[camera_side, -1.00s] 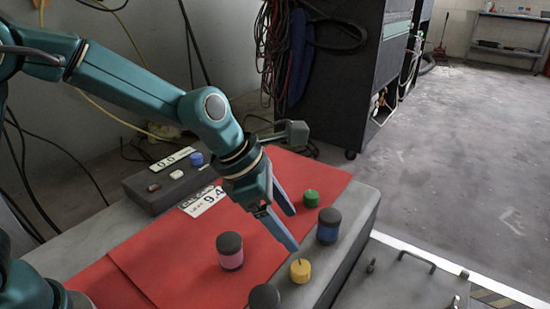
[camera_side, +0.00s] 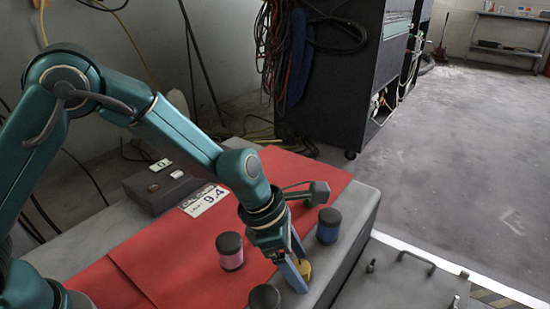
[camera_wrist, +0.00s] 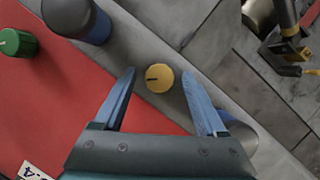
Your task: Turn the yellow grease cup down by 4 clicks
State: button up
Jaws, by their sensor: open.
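The yellow grease cup (camera_wrist: 160,79) is a round knob with a dark pointer line, set on the grey surface beside the red mat. In the wrist view it sits between and just beyond the fingertips of my open gripper (camera_wrist: 163,88), with a gap on each side. In the side view the yellow cup (camera_side: 305,270) is partly hidden behind the blue fingers of my gripper (camera_side: 301,282), which point down at it. Whether the fingers touch it cannot be told there.
A blue-banded dark cylinder (camera_side: 328,226) stands close behind the cup. A pink-banded one (camera_side: 230,252) stands on the red mat (camera_side: 180,255), and a dark-topped one (camera_side: 264,297) stands in front. A green knob (camera_wrist: 18,43) lies at left in the wrist view. A card reads 9.4 (camera_side: 205,199).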

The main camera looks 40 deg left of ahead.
grip_shut()
jog(key=m+g, duration=0.1)
jog(key=m, duration=0.2)
jog(key=shift+w+a+m+h, duration=0.1)
jog(key=shift+w+m+h, duration=0.05)
jog(key=shift+m+h, duration=0.25)
jog(key=m+g, duration=0.2)
jog(key=m, duration=0.2)
jog(key=shift+w+m, duration=0.15)
jog(key=shift+m, duration=0.15)
jog(key=m+g, duration=0.1)
jog(key=m, duration=0.3)
jog(key=shift+w+f+m+g, duration=0.1)
jog(key=shift+m+g, duration=0.2)
jog(key=shift+g, duration=0.1)
jog(key=shift+m+g+y, duration=0.4)
jog(key=shift+m+y, duration=0.1)
jog(key=shift+m, duration=0.7)
jog(key=shift+w+m, duration=0.1)
jog(key=shift+m, duration=0.7)
